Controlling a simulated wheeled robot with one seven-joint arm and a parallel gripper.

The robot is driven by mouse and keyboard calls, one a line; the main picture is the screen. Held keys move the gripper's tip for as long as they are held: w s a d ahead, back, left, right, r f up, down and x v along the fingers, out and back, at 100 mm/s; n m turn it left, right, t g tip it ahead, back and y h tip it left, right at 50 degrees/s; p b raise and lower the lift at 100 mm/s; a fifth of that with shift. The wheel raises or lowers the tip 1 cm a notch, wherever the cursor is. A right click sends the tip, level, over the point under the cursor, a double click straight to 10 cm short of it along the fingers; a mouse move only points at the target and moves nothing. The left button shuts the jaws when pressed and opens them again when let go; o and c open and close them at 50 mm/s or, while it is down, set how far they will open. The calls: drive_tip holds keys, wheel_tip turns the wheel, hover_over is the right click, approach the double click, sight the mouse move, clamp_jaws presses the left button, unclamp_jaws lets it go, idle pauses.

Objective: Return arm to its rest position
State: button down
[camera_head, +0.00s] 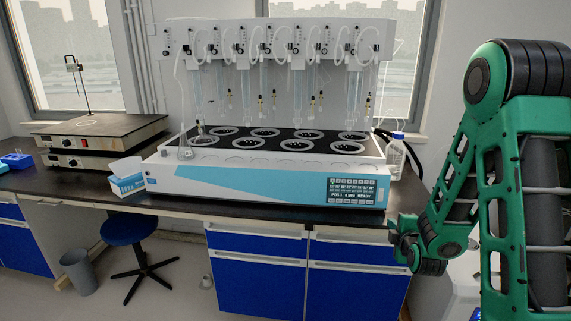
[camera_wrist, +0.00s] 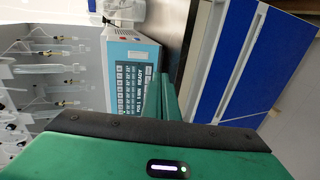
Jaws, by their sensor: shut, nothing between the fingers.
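My arm, green and black, is folded at the right of the head view. Its lower end with my gripper (camera_head: 398,238) is beside the right front end of the counter, apart from the distiller. In the wrist view my gripper (camera_wrist: 167,85) shows green fingers close together, shut with nothing between them. The multi distiller (camera_head: 255,182) is a white and light-blue unit standing on the dark counter. Its display panel (camera_head: 352,191) reads as ready, and it also shows sideways in the wrist view (camera_wrist: 126,90).
The dark counter (camera_head: 200,203) has blue drawers (camera_head: 257,245) below. A hot plate stack (camera_head: 98,150) stands at left and a clear bottle (camera_head: 396,158) at right. A blue stool (camera_head: 128,230) and a grey bin (camera_head: 78,270) stand on the floor.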

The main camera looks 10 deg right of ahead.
drive_tip(key=s+r+m+g+y, duration=0.1)
drive_tip(key=s+r+m+g, duration=0.2)
drive_tip(key=s+m, duration=0.4)
drive_tip(key=s+a+r+m+g+y, duration=0.1)
drive_tip(key=s+r+m+g, duration=0.2)
drive_tip(key=s, duration=1.6)
drive_tip(key=s+r+m+g+y, duration=0.1)
drive_tip(key=s+r+m+g, duration=0.2)
drive_tip(key=s+m+g, duration=0.4)
drive_tip(key=s+m, duration=0.4)
drive_tip(key=s, duration=0.3)
drive_tip(key=shift+a+r+m+g, duration=0.3)
drive_tip(key=shift+a+r+g, duration=0.05)
drive_tip(key=shift+g, duration=0.05)
